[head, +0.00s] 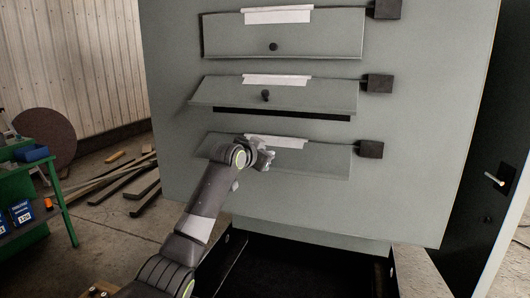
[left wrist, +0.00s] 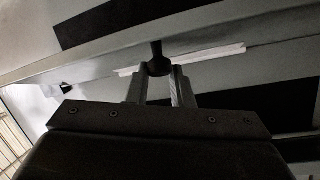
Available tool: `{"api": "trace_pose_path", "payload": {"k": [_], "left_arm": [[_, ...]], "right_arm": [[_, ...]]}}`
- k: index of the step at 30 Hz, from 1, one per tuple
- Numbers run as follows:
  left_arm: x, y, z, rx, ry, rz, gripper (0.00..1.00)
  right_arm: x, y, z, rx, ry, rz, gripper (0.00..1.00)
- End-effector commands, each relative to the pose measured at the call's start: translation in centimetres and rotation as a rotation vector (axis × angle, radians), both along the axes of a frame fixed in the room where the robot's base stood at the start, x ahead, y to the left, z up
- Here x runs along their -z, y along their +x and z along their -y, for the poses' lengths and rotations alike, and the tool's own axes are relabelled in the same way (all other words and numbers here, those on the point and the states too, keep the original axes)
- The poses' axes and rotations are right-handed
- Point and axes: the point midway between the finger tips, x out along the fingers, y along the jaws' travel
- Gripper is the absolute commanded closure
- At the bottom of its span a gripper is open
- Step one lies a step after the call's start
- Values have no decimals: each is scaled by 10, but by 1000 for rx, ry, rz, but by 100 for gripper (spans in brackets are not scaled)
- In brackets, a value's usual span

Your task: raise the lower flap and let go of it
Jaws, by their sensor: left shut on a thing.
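The lower flap (head: 325,160) is a grey panel, the lowest of three on a tall grey enclosure (head: 400,200). A white strip (head: 277,141) runs along its top. My left gripper (head: 267,158) is in front of the flap's middle and covers its knob in the head view. In the left wrist view, the fingers of my left gripper (left wrist: 160,82) are shut on a dark knob (left wrist: 157,60). How far the flap is tilted out is hard to tell; no dark slot shows beneath it in the head view. My right gripper is not in view.
The middle flap (head: 310,95) stands tilted out above a dark slot (head: 280,115). The top flap (head: 330,35) hangs nearly flat. Dark blocks (head: 369,149) sit to the right of the flaps. A green bench (head: 30,165) and loose planks (head: 120,180) are at left.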

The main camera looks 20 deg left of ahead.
Motion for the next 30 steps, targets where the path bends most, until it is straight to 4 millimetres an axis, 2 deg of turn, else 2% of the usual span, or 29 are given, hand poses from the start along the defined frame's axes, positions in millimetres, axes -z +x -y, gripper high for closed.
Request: {"api": "trace_pose_path", "payload": {"k": [1,5,6,9,20,25,30], "left_arm": [[-8,0,-3,-7,6,20,100],[-8,1,-3,-7,7,20,100],[-8,1,-3,-7,7,20,74],[-7,1,-3,-6,5,16,61],[-2,-2,-2,-2,1,8,61],[-3,-14,-5,-2,2,8,61],[-8,-35,-9,-2,3,10,61]], "right_arm": [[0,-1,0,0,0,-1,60],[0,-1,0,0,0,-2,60],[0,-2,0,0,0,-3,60],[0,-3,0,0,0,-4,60],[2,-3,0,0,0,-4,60],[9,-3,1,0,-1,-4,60],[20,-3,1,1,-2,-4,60]]}}
